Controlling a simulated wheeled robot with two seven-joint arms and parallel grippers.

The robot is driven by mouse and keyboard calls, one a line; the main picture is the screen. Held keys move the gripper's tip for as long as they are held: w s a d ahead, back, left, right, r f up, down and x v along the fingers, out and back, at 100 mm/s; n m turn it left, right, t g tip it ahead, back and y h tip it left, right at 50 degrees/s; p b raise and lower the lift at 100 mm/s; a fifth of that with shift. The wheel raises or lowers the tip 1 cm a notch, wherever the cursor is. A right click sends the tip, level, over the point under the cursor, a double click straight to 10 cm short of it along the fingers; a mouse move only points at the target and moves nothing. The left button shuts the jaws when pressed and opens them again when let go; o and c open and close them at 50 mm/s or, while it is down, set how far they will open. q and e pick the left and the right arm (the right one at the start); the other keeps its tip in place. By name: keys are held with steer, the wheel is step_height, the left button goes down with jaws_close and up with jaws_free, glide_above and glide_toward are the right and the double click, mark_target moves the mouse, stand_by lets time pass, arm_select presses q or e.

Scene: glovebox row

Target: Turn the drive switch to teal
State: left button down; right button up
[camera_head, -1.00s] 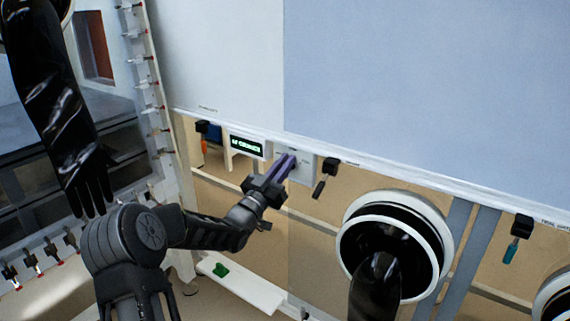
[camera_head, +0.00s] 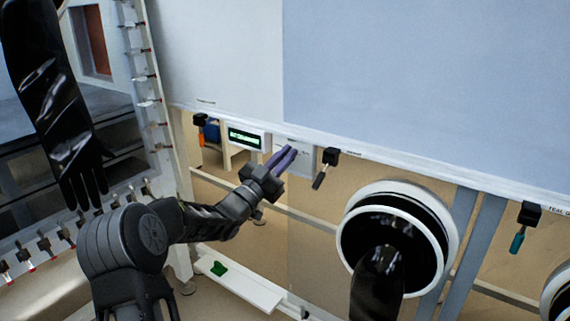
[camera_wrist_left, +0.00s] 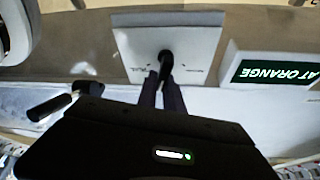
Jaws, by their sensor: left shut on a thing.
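The drive switch is a black knob (camera_wrist_left: 166,60) on a pale square plate (camera_wrist_left: 195,45), seen in the left wrist view. In the head view the plate (camera_head: 304,158) sits under the panel's lower edge, partly covered by my fingers. My left gripper (camera_head: 288,153) has its two purple fingers at the plate; in the wrist view the fingers (camera_wrist_left: 163,88) are shut on the knob. A display (camera_wrist_left: 270,72) beside the plate reads "AT ORANGE", upside down; it also shows in the head view (camera_head: 245,137). My right gripper is not in view.
A black lever (camera_head: 325,168) hangs just right of the plate. An orange-tipped part (camera_head: 201,130) hangs left, a teal-tipped one (camera_head: 522,230) far right. A round white-rimmed glove port (camera_head: 400,240) lies lower right. A black glove (camera_head: 60,110) hangs at left.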

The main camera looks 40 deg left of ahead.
arm_select(q)
steer(key=shift+d+f+m+g+h+b, duration=0.15)
steer(key=shift+m+h+b, duration=0.2)
steer(key=shift+m, duration=0.35)
steer(key=shift+d+m+g+h+b, duration=0.1)
steer(key=shift+m+g+h+b, duration=0.25)
steer(key=shift+m, duration=0.35)
steer(key=shift+d+f+m+h+b, duration=0.1)
steer(key=shift+m+h+b, duration=0.1)
steer(key=shift+m+b, duration=0.4)
steer(key=shift+r, duration=0.1)
steer(key=c, duration=1.5)
jaws_free()
steer(key=p+v, duration=0.1)
steer(key=v, duration=0.7)
steer(key=shift+w+a, duration=0.1)
